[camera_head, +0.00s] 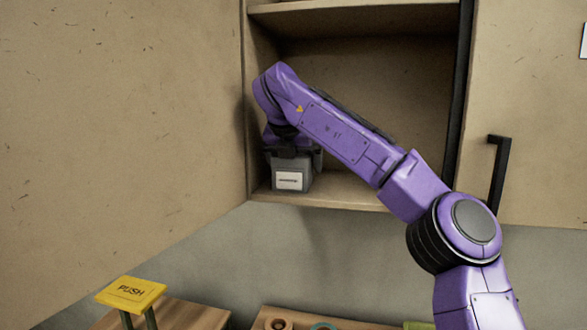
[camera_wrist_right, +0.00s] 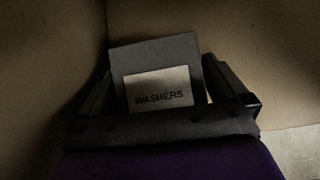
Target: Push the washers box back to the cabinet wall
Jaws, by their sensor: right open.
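The washers box (camera_head: 291,176) is a grey box with a pale label, standing on the lower shelf at the left side of the open cabinet. In the right wrist view the box (camera_wrist_right: 150,58) shows its label reading WASHERS. My right gripper (camera_head: 293,154) is at the box, with its purple arm reaching in from the right. In the wrist view the open fingers of this gripper (camera_wrist_right: 158,65) stand one on each side of the box. I cannot tell whether they touch it. The gap behind the box is hidden. My left gripper is not in view.
The cabinet shelf (camera_head: 345,192) has bare room right of the box. An upper shelf (camera_head: 350,10) is above the arm. The left door (camera_head: 130,110) stands open. Below are a yellow PUSH sign (camera_head: 131,293) and a wooden surface with small items.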

